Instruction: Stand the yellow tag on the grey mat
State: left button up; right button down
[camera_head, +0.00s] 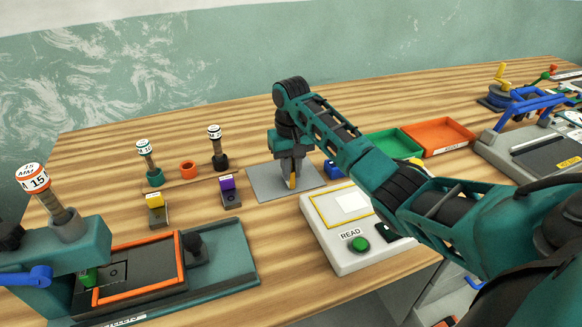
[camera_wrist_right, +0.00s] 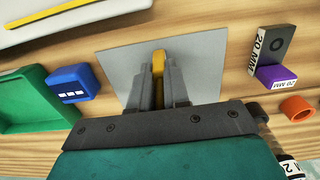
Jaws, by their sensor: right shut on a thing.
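The yellow tag (camera_head: 292,181) is between the fingers of my right gripper (camera_head: 291,176), over the grey mat (camera_head: 264,184). In the right wrist view the tag (camera_wrist_right: 159,64) shows as a narrow yellow strip between the two grey fingertips (camera_wrist_right: 160,75), with the mat (camera_wrist_right: 118,62) behind it. The right gripper is shut on the tag and points down. The fingers hide much of the tag, and I cannot tell whether its lower end touches the mat. My left gripper is not in view.
A white READ box (camera_head: 345,225) stands right of the mat, with a blue block (camera_head: 334,169) behind it. Purple (camera_head: 229,192) and yellow-topped (camera_head: 156,208) blocks stand to the left. Green (camera_head: 396,143) and orange (camera_head: 440,136) trays lie at the back right.

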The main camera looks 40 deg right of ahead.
jog(key=c, duration=1.1)
grip_release()
jog(key=shift+f, duration=0.1)
notch_tip(320, 180, up, 10)
jog(key=shift+r, duration=1.15)
